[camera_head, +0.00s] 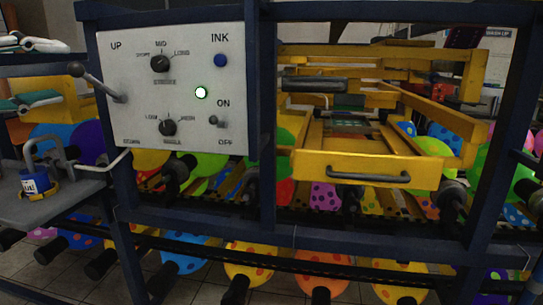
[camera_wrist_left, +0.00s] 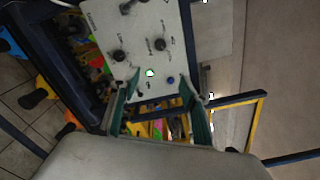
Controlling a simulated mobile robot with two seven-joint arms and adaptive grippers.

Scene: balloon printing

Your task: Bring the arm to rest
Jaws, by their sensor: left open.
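My left gripper (camera_head: 36,72) is at the far left edge of the head view, with its two teal-padded fingers spread one above the other. It is left of the white control panel (camera_head: 180,135) and apart from it. In the left wrist view, the fingers of the left gripper (camera_wrist_left: 157,107) are wide apart with nothing held between them. The panel also shows beyond the fingertips in the left wrist view (camera_wrist_left: 140,30). My right gripper is in neither view.
A yellow drawer (camera_head: 365,170) with a black handle is at right. Spotted balloons sit below. A blue ink bottle (camera_head: 36,184) stands at left.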

